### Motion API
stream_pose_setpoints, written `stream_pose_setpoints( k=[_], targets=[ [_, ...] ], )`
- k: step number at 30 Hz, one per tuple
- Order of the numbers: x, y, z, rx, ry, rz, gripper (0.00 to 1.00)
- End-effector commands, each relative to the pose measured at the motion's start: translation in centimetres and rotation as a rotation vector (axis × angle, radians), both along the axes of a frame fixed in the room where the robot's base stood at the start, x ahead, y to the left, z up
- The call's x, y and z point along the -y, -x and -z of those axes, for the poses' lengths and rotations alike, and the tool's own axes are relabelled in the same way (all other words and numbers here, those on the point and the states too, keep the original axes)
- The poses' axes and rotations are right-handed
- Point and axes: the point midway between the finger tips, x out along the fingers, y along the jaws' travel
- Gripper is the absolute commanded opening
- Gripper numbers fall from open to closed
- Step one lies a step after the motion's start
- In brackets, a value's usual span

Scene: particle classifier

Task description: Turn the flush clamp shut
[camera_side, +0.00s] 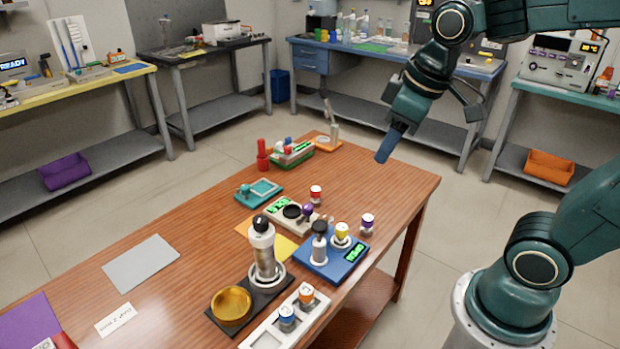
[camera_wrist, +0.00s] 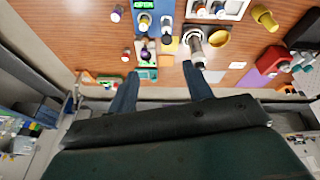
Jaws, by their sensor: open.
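My gripper (camera_side: 384,157) hangs above the far right part of the table, tilted down and apart from everything on it. In the wrist view my gripper (camera_wrist: 160,70) has its two fingers spread with nothing between them. A steel column with a black cap (camera_side: 264,250) stands upright on a dark base beside a brass bowl (camera_side: 231,304). They also show in the wrist view as the column (camera_wrist: 195,44) and bowl (camera_wrist: 219,38). A blue unit (camera_side: 330,262) holds a black-topped steel post (camera_side: 319,243). I cannot tell which part is the flush clamp or how it is turned.
A grey unit with a green display (camera_side: 280,205) carries a purple knob (camera_side: 308,209). Nearby are a teal tray (camera_side: 258,192), capped vials (camera_side: 367,224) and a white rack (camera_side: 264,340). A grey mat (camera_side: 140,263) lies left, with bare wood around it.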

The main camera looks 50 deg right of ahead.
Motion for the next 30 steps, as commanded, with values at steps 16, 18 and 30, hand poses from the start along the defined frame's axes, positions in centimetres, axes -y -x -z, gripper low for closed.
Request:
stream_pose_setpoints(
  k=[16,18,30],
  targets=[
    [2.6,-10.0,5.5,-0.175,0.069,-0.251,0.51],
    [3.0,-11.1,6.5,-0.196,0.074,-0.285,0.51],
    [5.4,-16.6,14.0,-0.306,0.081,-0.473,0.51]
  ],
)
